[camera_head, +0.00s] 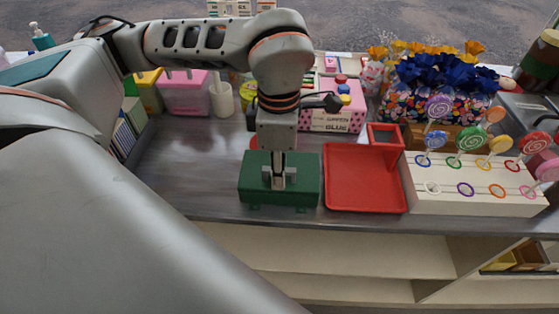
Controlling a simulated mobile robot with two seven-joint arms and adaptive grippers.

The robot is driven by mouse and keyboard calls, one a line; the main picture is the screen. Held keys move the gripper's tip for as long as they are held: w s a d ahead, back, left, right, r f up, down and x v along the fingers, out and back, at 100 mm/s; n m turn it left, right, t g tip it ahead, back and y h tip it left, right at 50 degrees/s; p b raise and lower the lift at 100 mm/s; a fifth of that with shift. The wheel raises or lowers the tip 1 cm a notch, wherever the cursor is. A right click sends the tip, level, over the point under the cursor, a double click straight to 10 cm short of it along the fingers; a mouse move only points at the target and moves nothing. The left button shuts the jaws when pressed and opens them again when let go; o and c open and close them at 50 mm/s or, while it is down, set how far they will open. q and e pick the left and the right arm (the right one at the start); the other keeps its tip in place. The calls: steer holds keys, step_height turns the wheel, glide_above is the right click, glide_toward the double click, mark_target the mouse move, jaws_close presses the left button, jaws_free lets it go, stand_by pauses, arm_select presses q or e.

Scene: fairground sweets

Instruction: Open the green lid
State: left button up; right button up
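The green lid (253,170) sits flat on a green box (280,198) near the front edge of the counter, and looks closed. A small grey handle (293,176) shows on top of the lid. My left gripper (278,182) points straight down at the middle of the lid, with its fingertips at the handle. One finger hides most of the other and part of the handle, so I cannot tell whether they are closed on it. My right gripper is not in view.
A red tray (365,185) stands close to the right of the green box. A white lollipop stand (465,200) is farther right. Blue and yellow flowers (440,75), a pink polka-dot box (335,118) and a pink tub (186,95) stand behind. The counter left of the green box is clear.

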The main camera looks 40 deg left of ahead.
arm_select(q)
steer(key=c, duration=0.4)
steer(key=shift+c, duration=0.2)
steer(key=shift+r, duration=0.1)
